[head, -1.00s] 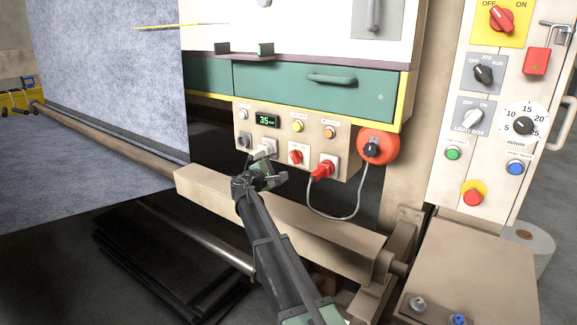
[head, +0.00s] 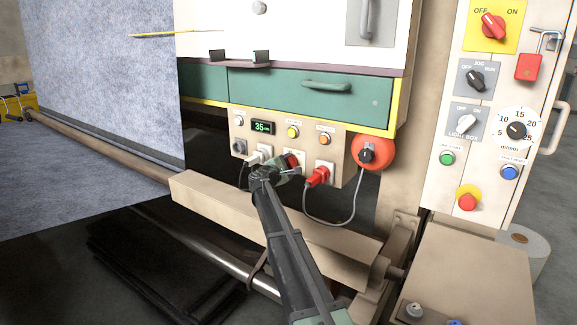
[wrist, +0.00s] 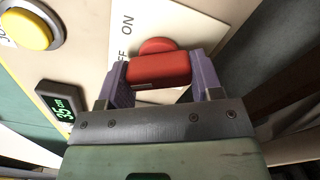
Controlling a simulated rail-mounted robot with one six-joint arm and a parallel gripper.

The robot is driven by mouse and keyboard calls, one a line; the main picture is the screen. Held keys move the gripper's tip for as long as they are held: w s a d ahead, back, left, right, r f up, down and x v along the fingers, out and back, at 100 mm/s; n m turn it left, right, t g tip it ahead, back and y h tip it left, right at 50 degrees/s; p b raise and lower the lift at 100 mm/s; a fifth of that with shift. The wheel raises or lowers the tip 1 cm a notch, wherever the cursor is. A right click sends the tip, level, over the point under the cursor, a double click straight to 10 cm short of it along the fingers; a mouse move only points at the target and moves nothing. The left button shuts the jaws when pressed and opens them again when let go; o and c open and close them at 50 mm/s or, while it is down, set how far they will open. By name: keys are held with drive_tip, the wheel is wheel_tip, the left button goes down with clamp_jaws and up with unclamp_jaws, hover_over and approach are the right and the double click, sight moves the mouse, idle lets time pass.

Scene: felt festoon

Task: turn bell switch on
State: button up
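The red rotary switch (head: 291,160) is on the beige lower panel, between a white plug and a red plug. Its name label is not readable, so I cannot confirm it is the bell switch. In the wrist view its red handle (wrist: 158,70) lies between my gripper's two purple fingers (wrist: 161,80), which appear to touch it on both sides. The ON and part of the OFF lettering show on the white plate (wrist: 125,40) beside it. In the head view my gripper (head: 284,165) covers the lower part of the switch.
A white plug (head: 262,153) is close on the left. A red plug (head: 318,175) with a hanging grey cable is close on the right. A beige beam (head: 250,215) runs below the panel.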

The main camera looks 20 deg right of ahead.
drive_tip(key=c, duration=0.3)
drive_tip(key=shift+m, duration=0.4)
drive_tip(key=m, duration=0.5)
drive_tip(key=shift+r, duration=0.1)
drive_tip(key=m, duration=0.6)
drive_tip(key=shift+r, duration=0.1)
drive_tip(key=shift+m, duration=0.3)
drive_tip(key=o, duration=0.9)
